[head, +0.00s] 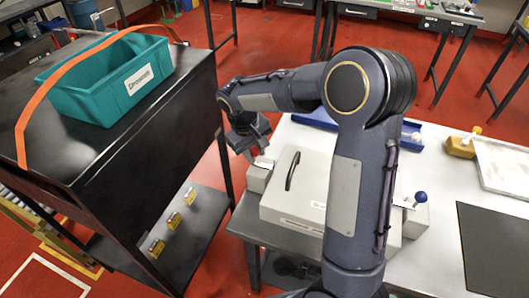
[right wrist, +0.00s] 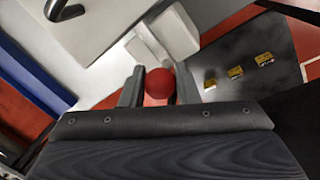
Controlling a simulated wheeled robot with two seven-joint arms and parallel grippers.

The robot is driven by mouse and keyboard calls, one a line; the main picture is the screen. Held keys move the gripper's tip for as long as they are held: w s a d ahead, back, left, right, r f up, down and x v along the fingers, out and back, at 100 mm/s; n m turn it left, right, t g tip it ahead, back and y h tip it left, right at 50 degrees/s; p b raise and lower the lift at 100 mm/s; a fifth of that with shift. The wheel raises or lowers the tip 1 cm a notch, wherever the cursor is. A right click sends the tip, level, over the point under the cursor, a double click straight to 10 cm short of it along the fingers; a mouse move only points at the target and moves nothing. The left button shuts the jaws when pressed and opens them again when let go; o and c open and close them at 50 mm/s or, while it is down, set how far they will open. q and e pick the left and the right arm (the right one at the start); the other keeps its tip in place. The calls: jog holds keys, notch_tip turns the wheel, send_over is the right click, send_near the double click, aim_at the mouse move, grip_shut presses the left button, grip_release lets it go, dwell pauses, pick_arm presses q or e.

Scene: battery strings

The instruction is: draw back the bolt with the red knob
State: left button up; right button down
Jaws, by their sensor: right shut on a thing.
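The red knob (right wrist: 160,84) shows in the right wrist view as a round ball between the two fingers of my right gripper (right wrist: 159,78). The fingers are shut on it. In the head view my right gripper (head: 262,160) is at the left side of a pale grey case (head: 300,208), by a small block (head: 257,180) where the bolt sits. The red knob is hidden there by the gripper. A blue knob (head: 421,197) stands on another block (head: 412,221) at the case's right side. My left gripper is out of view.
The case has a dark handle (head: 292,170) and stands on a light table (head: 458,190). A dark mat (head: 495,245) and a blue tray (head: 315,119) are also there. A black cabinet (head: 150,140) with a teal crate (head: 100,95) stands close on the left.

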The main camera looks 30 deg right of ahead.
jog(key=shift+w+a, duration=0.25)
jog(key=shift+w, duration=0.1)
jog(key=c, duration=1.1)
grip_release()
jog(key=r, duration=0.2)
jog(key=a+r, duration=0.1)
jog(key=r, duration=0.4)
jog(key=shift+s+a+r, duration=0.15)
jog(key=shift+a+r, duration=0.1)
jog(key=shift+r, duration=0.15)
